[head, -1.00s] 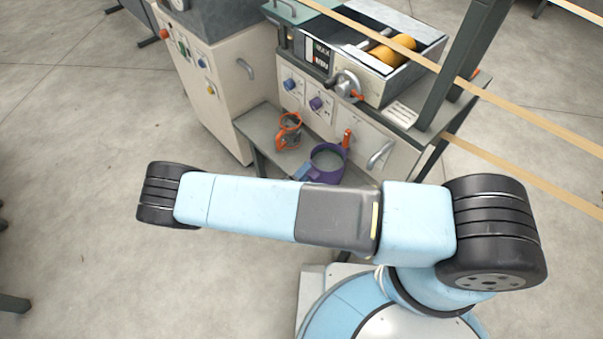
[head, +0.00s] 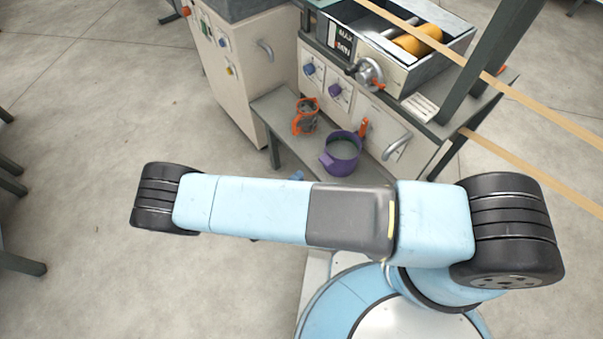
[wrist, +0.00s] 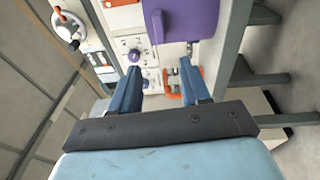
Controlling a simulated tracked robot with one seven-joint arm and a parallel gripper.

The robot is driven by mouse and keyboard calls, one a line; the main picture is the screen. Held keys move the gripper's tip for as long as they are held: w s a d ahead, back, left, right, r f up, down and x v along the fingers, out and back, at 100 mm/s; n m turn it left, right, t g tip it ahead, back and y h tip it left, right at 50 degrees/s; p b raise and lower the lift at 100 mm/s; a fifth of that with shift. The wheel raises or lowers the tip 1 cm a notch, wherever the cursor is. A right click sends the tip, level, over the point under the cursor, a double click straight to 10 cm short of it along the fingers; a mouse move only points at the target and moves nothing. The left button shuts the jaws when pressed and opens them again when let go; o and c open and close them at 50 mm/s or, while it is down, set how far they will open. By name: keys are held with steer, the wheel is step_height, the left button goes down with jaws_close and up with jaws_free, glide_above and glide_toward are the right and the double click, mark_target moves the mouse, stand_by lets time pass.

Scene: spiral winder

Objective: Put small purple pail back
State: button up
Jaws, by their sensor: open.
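The small purple pail (head: 341,155) stands upright on the grey shelf (head: 275,105) at the front of the machine, open at the top, its handle toward the lower left. Part of it shows large at the top of the wrist view (wrist: 188,20), cut off by the edge. My gripper (wrist: 158,76) is open and empty, with two blue fingers pointing toward the machine front. The pail lies beyond the fingertips, apart from them. In the head view only a small blue bit of the gripper (head: 297,175) shows, left of and below the pail; my arm hides the rest.
Behind are a machine panel with knobs (head: 334,90), an orange lever (head: 363,126) and a grey handle (head: 397,146). Tan strips (head: 530,105) cross at the right.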

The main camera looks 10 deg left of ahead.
steer(key=shift+s+a, duration=0.15)
steer(key=shift+s, duration=0.15)
